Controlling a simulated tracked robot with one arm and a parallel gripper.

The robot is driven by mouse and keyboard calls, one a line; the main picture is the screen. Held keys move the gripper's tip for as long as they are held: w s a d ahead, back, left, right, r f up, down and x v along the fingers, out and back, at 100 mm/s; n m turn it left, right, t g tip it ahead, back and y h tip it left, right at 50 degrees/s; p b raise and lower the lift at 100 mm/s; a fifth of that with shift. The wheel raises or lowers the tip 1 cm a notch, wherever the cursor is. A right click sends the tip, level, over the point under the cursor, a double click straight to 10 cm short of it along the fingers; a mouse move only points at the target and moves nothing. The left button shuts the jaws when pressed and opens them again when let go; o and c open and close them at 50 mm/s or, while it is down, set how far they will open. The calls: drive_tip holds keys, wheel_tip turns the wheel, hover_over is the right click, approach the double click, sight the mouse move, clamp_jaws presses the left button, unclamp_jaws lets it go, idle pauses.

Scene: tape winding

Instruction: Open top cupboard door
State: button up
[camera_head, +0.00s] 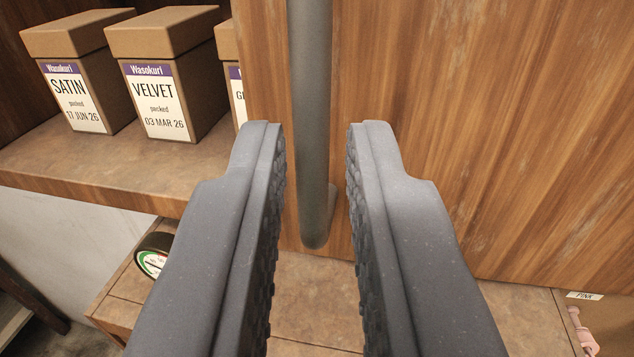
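The top cupboard door (480,110) is a brown wooden panel filling the right and upper middle of the view. Its vertical grey bar handle (311,90) runs down near the door's left edge and ends low, just above the door's bottom edge. My gripper (316,130) is open, with one dark finger to the left of the handle and one to the right. Gaps show between the handle and both fingers. I cannot tell how deep the handle sits between the fingertips.
Left of the door, an open shelf (80,165) holds brown boxes labelled SATIN (75,85) and VELVET (158,90), with a third box (232,75) partly hidden by the door. Below is a brown surface (315,290) with a round dark item (152,256) and a pink item (582,330).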

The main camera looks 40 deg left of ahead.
drive_tip(key=b+v, duration=0.2)
drive_tip(key=v, duration=0.7)
drive_tip(key=shift+s+d+b, duration=0.15)
drive_tip(key=shift+s+b, duration=0.2)
drive_tip(key=shift+b, duration=0.05)
drive_tip(key=shift+d+f, duration=0.1)
drive_tip(key=shift+f, duration=0.05)
drive_tip(key=s+d+f+m+h, duration=0.2)
drive_tip(key=s+d, duration=0.3)
drive_tip(key=d, duration=0.3)
drive_tip(key=s+d+f+m+t+h+b, duration=0.1)
drive_tip(key=s+d+f+m+h, duration=0.2)
drive_tip(key=d, duration=0.5)
drive_tip(key=s+d+f+m+h+b, duration=0.1)
drive_tip(key=s+d+f+m+h, duration=0.1)
drive_tip(key=s+d+f+h, duration=0.2)
drive_tip(key=s+d+h, duration=0.2)
drive_tip(key=s+d, duration=0.2)
drive_tip(key=shift+s+d+m, duration=0.25)
drive_tip(key=shift+s+m, duration=0.05)
drive_tip(key=shift+s, duration=0.1)
